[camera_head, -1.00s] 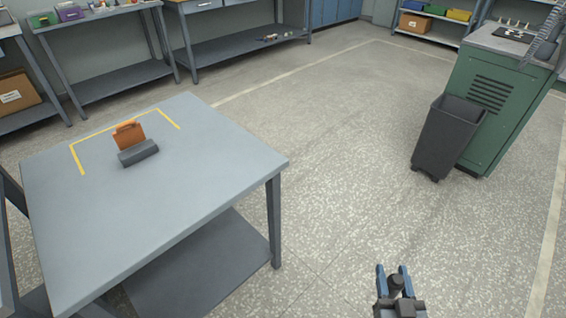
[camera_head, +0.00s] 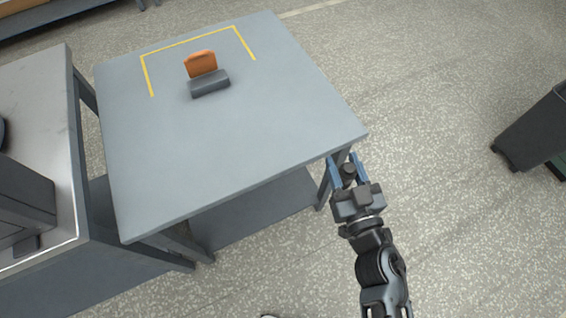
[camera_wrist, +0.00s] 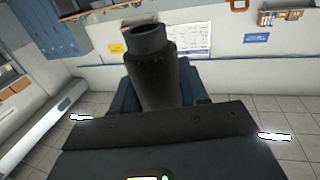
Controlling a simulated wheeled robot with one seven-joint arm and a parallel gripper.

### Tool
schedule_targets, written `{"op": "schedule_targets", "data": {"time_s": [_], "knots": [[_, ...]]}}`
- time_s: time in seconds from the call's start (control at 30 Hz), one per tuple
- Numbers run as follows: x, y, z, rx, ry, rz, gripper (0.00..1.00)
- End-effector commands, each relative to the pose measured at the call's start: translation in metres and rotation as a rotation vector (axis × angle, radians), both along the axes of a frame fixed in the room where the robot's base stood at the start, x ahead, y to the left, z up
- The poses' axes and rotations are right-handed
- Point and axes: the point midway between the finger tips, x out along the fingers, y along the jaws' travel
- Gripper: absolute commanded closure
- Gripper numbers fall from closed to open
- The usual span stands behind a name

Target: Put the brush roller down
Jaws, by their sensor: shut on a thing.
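The brush roller (camera_head: 348,174) is a dark, short cylinder between the blue-tipped fingers of my gripper (camera_head: 346,166). In the wrist view the roller (camera_wrist: 160,80) stands out from the jaws, with a narrower, hollow-looking end. My gripper is shut on it. In the head view my gripper appears just off the near right corner of the grey table (camera_head: 270,140), over the floor side. Whether it is above the tabletop's height is hard to tell.
On the table stands an orange piece (camera_head: 201,63) with a dark grey block (camera_head: 209,84), by a yellow three-sided outline (camera_head: 190,41). The table's front and right are bare. A metal-topped bench (camera_head: 50,130) adjoins at left. A dark bin (camera_head: 535,130) stands on the floor at right.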

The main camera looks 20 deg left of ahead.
Motion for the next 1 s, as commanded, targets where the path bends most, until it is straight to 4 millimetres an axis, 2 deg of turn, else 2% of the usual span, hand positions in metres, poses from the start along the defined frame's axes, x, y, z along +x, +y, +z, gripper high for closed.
{"op": "schedule_targets", "data": {"time_s": [0.03, 0.2, 0.3, 0.43, 0.57, 1.0], "knots": [[-0.006, 0.019, 0.016, 0.0, -0.004, 0.047, 0.87], [-0.022, 0.064, 0.043, 0.003, -0.005, 0.154, 0.87], [-0.031, 0.082, 0.054, 0.003, -0.005, 0.197, 0.87], [-0.037, 0.095, 0.062, 0.006, -0.004, 0.229, 0.87], [-0.039, 0.106, 0.06, 0.008, -0.002, 0.239, 0.87], [-0.038, 0.166, 0.024, 0.009, -0.003, 0.239, 0.87]]}}
